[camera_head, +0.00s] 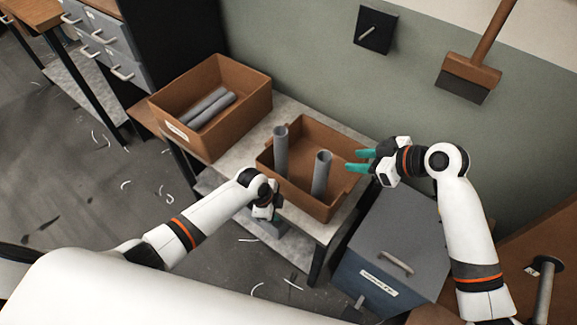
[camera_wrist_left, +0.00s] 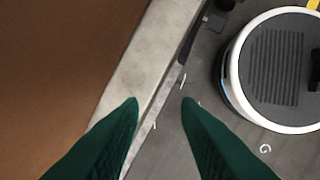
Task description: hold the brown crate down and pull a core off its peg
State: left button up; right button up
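The brown crate (camera_head: 305,203) stands on the grey bench, with two grey cores upright in it: one at its left (camera_head: 281,150) and one nearer its middle (camera_head: 321,174). Any pegs are hidden inside the cores. My left gripper (camera_head: 266,210) is by the crate's near left wall; its fingers barely show there. In the left wrist view its green fingers (camera_wrist_left: 160,103) are apart and empty, beside a brown wall (camera_wrist_left: 60,70). My right gripper (camera_head: 362,160) is at the crate's right rim, its teal fingers apart and pointing left; I cannot tell whether they touch the rim.
A second brown crate (camera_head: 226,78) with grey cores lying in it stands to the left on the bench (camera_head: 238,150). A grey lidded box (camera_head: 375,237) stands right of the bench. A broom (camera_head: 470,75) and a black wall plate (camera_head: 375,28) are on the wall behind.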

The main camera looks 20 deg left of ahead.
pick_arm(q)
notch_tip(320, 180, up, 9)
jog(key=w+d+m+g, duration=0.1)
jog(key=w+d+m, duration=0.15)
jog(key=m, duration=0.25)
notch_tip(320, 180, up, 4)
jog(key=g+y, duration=0.1)
jog(key=y, duration=0.1)
send_over(288, 199)
jog(key=shift+w+f, duration=0.1)
jog(key=shift+w, duration=0.1)
jog(key=shift+y, duration=0.3)
notch_tip(288, 199, down, 12)
jog(key=shift+r, duration=0.1)
grip_shut()
dwell(0.5)
